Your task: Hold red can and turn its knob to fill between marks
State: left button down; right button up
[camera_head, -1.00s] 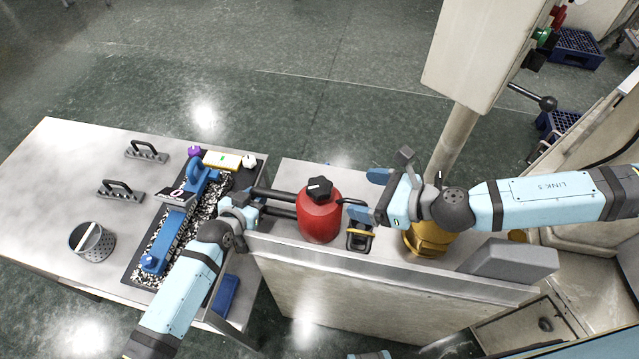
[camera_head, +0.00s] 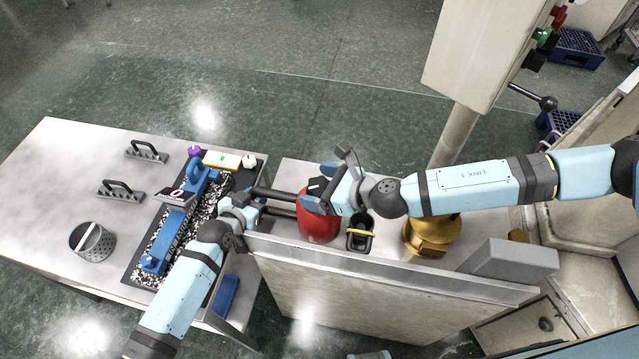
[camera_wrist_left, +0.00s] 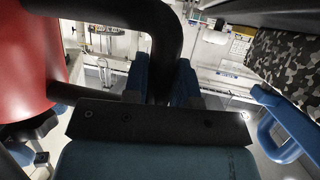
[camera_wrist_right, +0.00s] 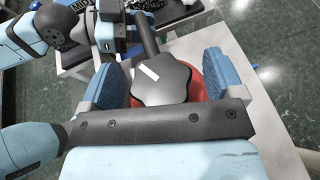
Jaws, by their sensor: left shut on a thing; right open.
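The red can (camera_head: 318,229) stands on the metal bench. Its black handle (camera_head: 276,193) points left, and my left gripper (camera_head: 249,203) is shut on it; the left wrist view shows the handle bar (camera_wrist_left: 166,45) between the fingers. My right gripper (camera_head: 326,187) is over the can's top. In the right wrist view, the black lobed knob (camera_wrist_right: 163,80) with a white line sits between the open fingers, with a gap on each side. The red body shows beneath it. The fill marks and level are hidden from view.
A black holder with a yellow bar (camera_head: 360,235) stands right of the can, then a yellow can (camera_head: 432,238) and a grey block (camera_head: 512,261). The left table (camera_head: 75,170) bears a speckled tray with blue parts. A raised panel (camera_head: 380,275) runs along the bench front.

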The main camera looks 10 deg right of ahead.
jog(key=c, duration=0.9)
jog(key=shift+s+a+m+t+h, duration=0.1)
jog(key=shift+m+t+h, duration=0.7)
jog(key=shift+m+t, duration=0.15)
jog(key=shift+m+t+h, duration=1.05)
jog(key=shift+m+h, duration=0.75)
jog(key=shift+m, duration=0.05)
jog(key=shift+h, duration=0.3)
jog(key=o, duration=0.9)
